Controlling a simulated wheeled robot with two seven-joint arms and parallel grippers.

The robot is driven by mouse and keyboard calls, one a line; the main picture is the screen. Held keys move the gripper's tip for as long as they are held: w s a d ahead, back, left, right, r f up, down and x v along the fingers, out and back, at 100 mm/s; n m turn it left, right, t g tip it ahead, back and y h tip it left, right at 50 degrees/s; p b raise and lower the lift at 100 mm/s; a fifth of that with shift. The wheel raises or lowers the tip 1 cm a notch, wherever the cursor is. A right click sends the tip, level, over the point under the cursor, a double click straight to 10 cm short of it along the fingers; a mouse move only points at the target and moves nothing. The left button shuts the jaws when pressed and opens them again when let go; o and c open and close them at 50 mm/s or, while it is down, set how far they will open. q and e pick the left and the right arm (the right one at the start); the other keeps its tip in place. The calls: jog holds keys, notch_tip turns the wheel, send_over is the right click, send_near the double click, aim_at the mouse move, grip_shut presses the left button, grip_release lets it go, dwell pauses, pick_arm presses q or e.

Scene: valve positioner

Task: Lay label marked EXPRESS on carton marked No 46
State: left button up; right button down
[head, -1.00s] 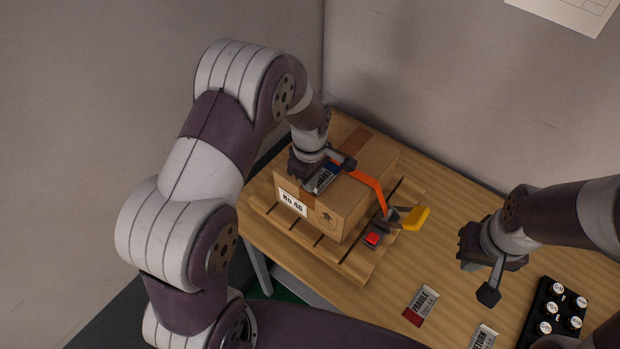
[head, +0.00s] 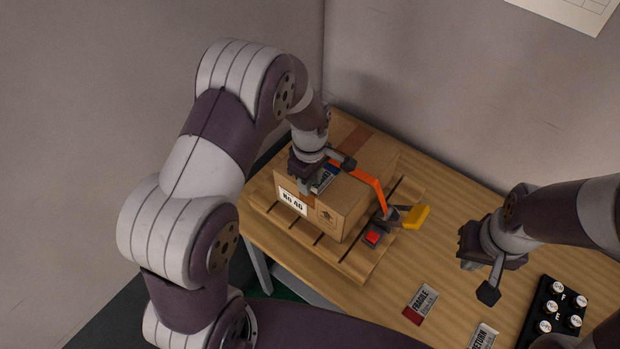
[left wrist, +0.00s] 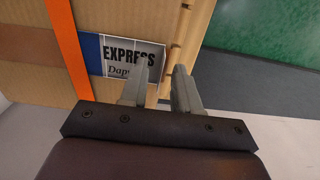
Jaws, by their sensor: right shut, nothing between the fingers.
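The carton marked No 46 (head: 340,212) stands on a wooden pallet. The EXPRESS label (head: 326,178), blue and white, appears to lie flat on the carton's top near its front edge; it also shows in the left wrist view (left wrist: 128,58), beside an orange strip. My left gripper (head: 307,186) is over that front edge, beside the label. In the left wrist view its fingers (left wrist: 160,85) stand apart with a gap, one covering part of the label's edge. My right gripper (head: 488,290) is shut and empty above the table, right of the carton.
A FRAGILE label (head: 421,304) and a RETURN label (head: 483,337) lie on the table (head: 445,215). A black tray (head: 556,312) with several round pieces is at right. A yellow-handled tool (head: 413,217) sits by the pallet (head: 330,256) at the strip's end.

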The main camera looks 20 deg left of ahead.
pick_arm(q)
jog(key=shift+w+r, duration=0.1)
jog(key=shift+r, duration=0.15)
notch_tip(320, 180, up, 12)
jog(key=b, duration=0.2)
jog(key=s+a+f+m+t+b, duration=0.1)
jog(key=s+a+f+m+b, duration=0.1)
jog(key=s+f+m+b, duration=0.7)
jog(key=s+f+m, duration=0.4)
jog(key=s+m, duration=0.1)
jog(key=shift+s+a+f, duration=0.25)
jog(key=shift+a, duration=0.1)
